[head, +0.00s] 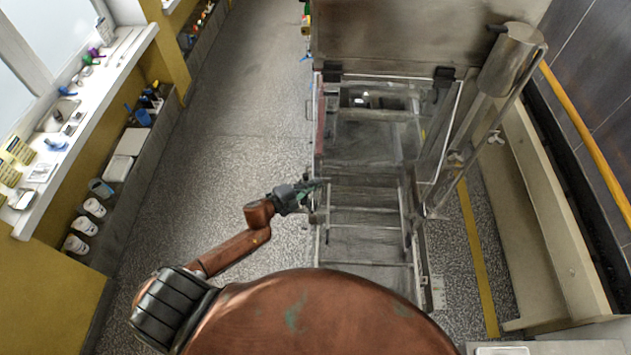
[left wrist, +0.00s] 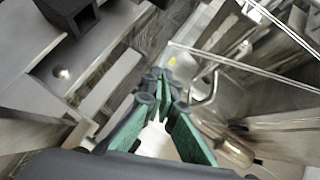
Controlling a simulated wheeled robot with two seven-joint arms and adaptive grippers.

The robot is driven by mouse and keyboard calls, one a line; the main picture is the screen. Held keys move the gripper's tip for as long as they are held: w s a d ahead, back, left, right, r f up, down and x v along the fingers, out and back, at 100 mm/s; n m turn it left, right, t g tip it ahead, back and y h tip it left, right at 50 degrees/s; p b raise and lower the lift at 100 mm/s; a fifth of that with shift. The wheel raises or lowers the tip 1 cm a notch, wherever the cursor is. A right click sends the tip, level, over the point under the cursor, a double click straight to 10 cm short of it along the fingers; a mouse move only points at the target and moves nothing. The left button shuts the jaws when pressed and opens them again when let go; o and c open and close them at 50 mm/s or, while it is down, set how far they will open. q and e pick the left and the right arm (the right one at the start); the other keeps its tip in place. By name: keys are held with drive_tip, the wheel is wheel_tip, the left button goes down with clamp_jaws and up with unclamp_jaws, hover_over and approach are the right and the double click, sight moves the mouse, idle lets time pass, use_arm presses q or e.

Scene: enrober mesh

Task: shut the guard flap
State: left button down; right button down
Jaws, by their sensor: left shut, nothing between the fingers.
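The guard flap (head: 448,130) seems to be a clear panel with pale edges, hung from black hinges below the steel hood. It looks tilted out over the machine bed, but its exact angle is hard to tell. Bright straight edges of a clear panel (left wrist: 240,66) also show in the left wrist view. My left gripper (head: 322,183) is at the left side of the machine frame, near its rail. Its green-padded fingers (left wrist: 164,80) are closed together and empty. I cannot tell whether it touches the frame. My right gripper is out of view.
The steel hood (head: 400,35) stands at the far end of the machine. A metal cylinder (head: 510,58) on a post rises at its right. A shelf with cups and tools (head: 95,205) lines the left wall. The speckled floor (head: 225,130) between is clear.

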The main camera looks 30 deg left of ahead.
sight(316, 176)
use_arm(q)
drive_tip(key=shift+w+a+f, duration=0.25)
drive_tip(key=shift+w, duration=0.25)
drive_tip(key=w+b, duration=0.1)
drive_tip(key=w+f+b, duration=0.1)
drive_tip(key=b, duration=0.1)
drive_tip(key=a+b, duration=0.1)
drive_tip(key=shift+w+a+f+m+t, duration=0.1)
drive_tip(key=shift+w+f+m+t, duration=0.2)
drive_tip(key=shift+w+f, duration=0.1)
drive_tip(key=shift+w+a+b, duration=0.2)
drive_tip(key=shift+w+b, duration=0.2)
drive_tip(key=shift+b, duration=0.4)
drive_tip(key=shift+r, duration=0.1)
